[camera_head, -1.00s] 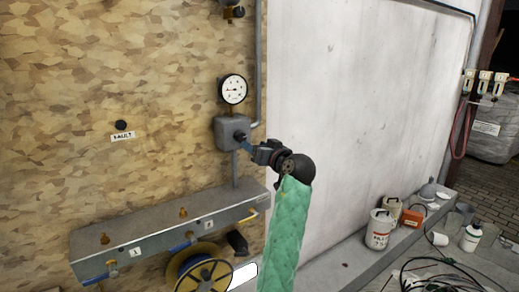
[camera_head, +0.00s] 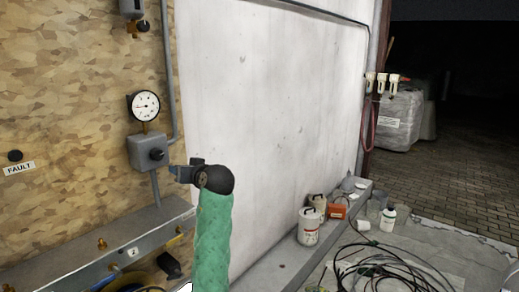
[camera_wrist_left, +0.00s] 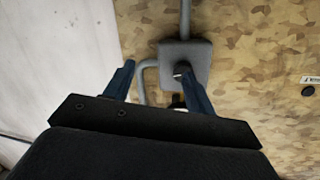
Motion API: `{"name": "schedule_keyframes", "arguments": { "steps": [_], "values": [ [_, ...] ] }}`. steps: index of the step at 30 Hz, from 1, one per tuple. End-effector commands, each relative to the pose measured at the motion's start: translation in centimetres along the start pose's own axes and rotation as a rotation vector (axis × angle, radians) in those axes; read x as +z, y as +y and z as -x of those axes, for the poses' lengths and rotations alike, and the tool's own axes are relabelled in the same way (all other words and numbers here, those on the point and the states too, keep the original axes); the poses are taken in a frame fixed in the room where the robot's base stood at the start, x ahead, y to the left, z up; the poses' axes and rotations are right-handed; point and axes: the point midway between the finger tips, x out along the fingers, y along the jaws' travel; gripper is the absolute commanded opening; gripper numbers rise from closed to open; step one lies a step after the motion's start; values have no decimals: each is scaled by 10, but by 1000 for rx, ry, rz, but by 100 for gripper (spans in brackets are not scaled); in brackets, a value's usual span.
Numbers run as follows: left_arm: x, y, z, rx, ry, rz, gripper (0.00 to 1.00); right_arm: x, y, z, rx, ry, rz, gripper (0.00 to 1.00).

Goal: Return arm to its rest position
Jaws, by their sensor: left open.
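My left arm, in a green quilted sleeve (camera_head: 213,240), reaches up from the bottom of the head view. Its dark gripper (camera_head: 174,173) is beside and slightly below the black knob (camera_head: 157,154) of a grey box (camera_head: 142,152) on the wall, with a small gap. In the left wrist view the gripper (camera_wrist_left: 157,72) has two blue fingers spread apart with nothing held between them. The grey box (camera_wrist_left: 184,57) shows beyond them, its knob (camera_wrist_left: 181,70) partly behind the right finger. My right gripper is in neither view.
A round gauge (camera_head: 145,106) sits above the box. A metal ledge (camera_head: 150,232) with brass fittings runs below. A white wall (camera_head: 270,120) is to the right. Jugs (camera_head: 309,226), a bottle (camera_head: 388,220) and black cables (camera_head: 375,268) are at the lower right.

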Motion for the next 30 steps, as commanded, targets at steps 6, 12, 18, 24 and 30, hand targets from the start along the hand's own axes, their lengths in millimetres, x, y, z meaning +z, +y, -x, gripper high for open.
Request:
{"name": "schedule_keyframes", "arguments": {
  "steps": [6,12,18,24,30],
  "values": [
    [4,23,14,204,-46,12,55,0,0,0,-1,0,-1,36],
    [44,46,29,387,-107,-16,55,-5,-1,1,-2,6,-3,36],
    [119,66,49,557,-199,-66,55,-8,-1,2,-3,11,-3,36],
    [215,76,77,701,-318,-118,55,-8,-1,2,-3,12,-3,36],
    [309,72,109,802,-441,-160,55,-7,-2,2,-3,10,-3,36]
  ]
}}
